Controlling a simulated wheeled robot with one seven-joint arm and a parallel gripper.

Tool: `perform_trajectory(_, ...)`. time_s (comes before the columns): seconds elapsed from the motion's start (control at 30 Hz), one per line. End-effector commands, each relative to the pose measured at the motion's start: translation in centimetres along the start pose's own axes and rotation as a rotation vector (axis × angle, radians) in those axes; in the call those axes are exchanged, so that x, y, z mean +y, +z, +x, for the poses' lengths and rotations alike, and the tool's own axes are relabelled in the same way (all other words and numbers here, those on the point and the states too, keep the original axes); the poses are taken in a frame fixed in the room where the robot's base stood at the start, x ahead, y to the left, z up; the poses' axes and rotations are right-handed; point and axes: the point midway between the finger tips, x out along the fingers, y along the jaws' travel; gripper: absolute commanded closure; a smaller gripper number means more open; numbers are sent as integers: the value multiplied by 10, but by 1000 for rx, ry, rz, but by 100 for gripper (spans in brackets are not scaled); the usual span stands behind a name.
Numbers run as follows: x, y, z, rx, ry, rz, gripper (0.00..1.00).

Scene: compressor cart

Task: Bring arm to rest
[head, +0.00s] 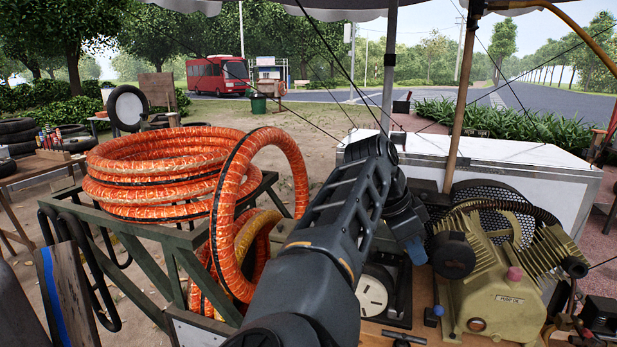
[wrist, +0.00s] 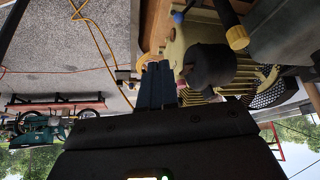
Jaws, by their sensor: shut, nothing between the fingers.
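My arm reaches forward through the middle of the head view, then bends down at its far end. My gripper (head: 416,254) hangs there, partly hidden by my arm, just left of the tan compressor (head: 495,293). In the wrist view the two dark blue fingers (wrist: 156,84) lie side by side, shut and empty. The compressor (wrist: 204,35) shows close beside the fingertips there, in a turned picture. I cannot tell whether the fingertips touch anything.
A white round gauge (head: 374,293) stands below my arm. An orange hose coil (head: 150,170) lies on a green metal frame (head: 150,256) at left, with a loop close to my arm. A white chest (head: 500,155) and a wooden pole (head: 459,110) stand behind the compressor.

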Motion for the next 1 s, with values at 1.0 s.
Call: perform_trajectory(1.0,182,-263,84,1479,-339,271,100)
